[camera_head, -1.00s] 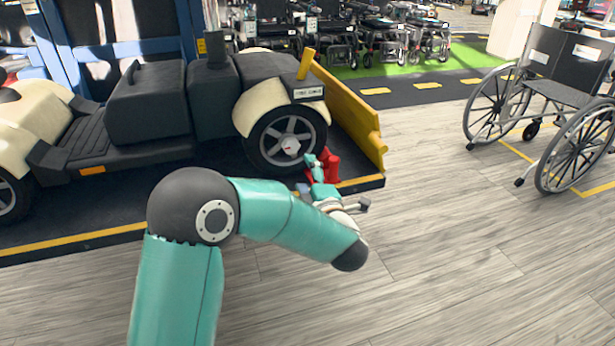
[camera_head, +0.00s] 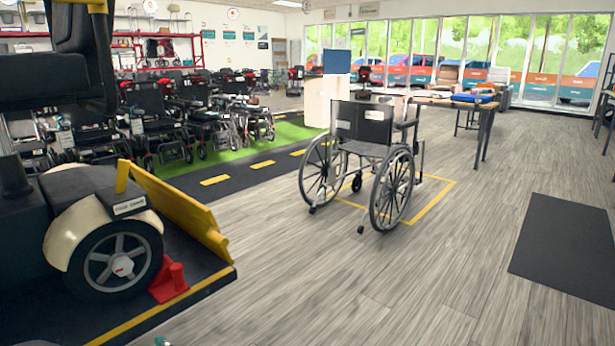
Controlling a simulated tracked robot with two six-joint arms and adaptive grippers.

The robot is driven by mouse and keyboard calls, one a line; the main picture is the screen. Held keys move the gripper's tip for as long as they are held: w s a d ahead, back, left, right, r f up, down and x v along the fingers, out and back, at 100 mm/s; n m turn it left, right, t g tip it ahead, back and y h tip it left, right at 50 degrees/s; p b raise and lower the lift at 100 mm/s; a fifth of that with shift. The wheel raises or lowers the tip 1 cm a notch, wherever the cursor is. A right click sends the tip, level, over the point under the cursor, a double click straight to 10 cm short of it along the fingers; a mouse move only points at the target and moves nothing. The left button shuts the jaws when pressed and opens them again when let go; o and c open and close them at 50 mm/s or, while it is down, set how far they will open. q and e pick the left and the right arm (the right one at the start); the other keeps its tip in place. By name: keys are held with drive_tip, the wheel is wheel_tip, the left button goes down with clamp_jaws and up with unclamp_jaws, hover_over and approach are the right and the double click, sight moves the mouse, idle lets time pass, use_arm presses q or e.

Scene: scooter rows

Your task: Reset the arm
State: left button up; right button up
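Only a tiny teal piece (camera_head: 162,342) of my arm shows at the bottom edge, left of centre. Neither of my grippers is in view, so their fingers and anything in them are hidden. A red wheel chock (camera_head: 169,283) sits on the dark platform (camera_head: 195,293), just right of the scooter's wheel (camera_head: 117,265). The cream and black scooter (camera_head: 85,222) stands at the left edge, partly cut off.
A yellow ramp flap (camera_head: 185,212) edges the platform. A wheelchair (camera_head: 366,150) stands in a yellow floor outline at centre. A dark mat (camera_head: 565,248) lies at right. Wood floor between them is clear. Several wheelchairs and scooters line the back left.

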use_arm(q)
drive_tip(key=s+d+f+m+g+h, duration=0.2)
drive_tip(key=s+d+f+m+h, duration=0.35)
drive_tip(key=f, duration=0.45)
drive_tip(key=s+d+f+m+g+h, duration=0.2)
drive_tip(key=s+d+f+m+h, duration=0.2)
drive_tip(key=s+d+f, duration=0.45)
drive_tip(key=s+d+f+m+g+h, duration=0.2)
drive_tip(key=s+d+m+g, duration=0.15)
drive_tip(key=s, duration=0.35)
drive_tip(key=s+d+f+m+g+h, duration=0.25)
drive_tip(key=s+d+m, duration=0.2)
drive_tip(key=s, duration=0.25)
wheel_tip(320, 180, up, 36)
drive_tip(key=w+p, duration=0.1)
drive_tip(key=p, duration=3.4)
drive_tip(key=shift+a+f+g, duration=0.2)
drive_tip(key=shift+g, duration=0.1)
